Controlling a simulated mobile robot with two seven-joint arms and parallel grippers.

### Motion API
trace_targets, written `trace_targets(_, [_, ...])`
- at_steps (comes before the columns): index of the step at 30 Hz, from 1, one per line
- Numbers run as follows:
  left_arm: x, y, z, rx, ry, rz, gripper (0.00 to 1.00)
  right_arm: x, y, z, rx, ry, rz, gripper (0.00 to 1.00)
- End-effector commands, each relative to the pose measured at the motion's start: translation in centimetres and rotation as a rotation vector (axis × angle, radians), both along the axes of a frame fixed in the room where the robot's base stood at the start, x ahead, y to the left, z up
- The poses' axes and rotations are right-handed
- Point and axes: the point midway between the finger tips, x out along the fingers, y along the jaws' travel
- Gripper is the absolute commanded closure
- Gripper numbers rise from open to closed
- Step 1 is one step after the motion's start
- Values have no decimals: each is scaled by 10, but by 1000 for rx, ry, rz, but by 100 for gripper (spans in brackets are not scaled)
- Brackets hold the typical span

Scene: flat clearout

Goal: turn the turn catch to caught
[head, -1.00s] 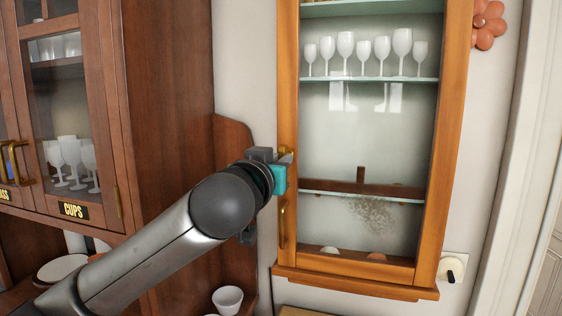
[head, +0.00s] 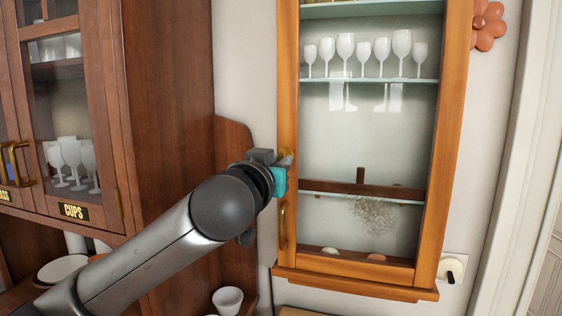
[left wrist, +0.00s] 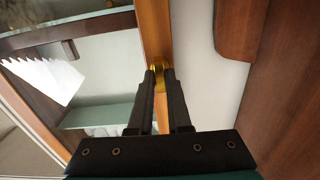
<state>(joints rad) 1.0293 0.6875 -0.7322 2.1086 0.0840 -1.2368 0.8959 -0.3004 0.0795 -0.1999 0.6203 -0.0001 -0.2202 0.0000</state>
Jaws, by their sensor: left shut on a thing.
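The turn catch (left wrist: 158,72) is a small brass piece on the left frame of the orange wooden glass-fronted cabinet (head: 456,130). In the left wrist view my left gripper (left wrist: 160,74) has both dark fingertips at the brass catch, one on each side, shut on it. In the head view the left gripper (head: 287,160) reaches the cabinet's left frame, and it largely hides the catch. A brass handle (head: 283,228) is fixed on the same frame below the gripper. I cannot tell the catch's exact angle. My right gripper is not in view.
A dark wooden cabinet (head: 165,110) with a CUPS label (head: 73,211) stands close on the left. White wine glasses (head: 346,46) stand on a shelf inside the orange cabinet. A white bowl (head: 228,300) is low, below my arm. Pale wall lies between the cabinets.

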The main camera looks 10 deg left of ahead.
Motion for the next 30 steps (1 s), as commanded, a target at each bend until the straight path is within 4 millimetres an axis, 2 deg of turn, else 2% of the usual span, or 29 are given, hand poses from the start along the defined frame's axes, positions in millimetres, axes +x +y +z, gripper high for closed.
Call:
trace_targets(6, [0,0,2,164,-4,1,100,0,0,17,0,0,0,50])
trace_targets(15, [0,0,1,350,-11,1,100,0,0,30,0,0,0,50])
trace_targets(26, [0,0,0,369,-14,1,100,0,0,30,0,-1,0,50])
trace_targets(30, [0,0,2,424,-14,1,100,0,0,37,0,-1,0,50])
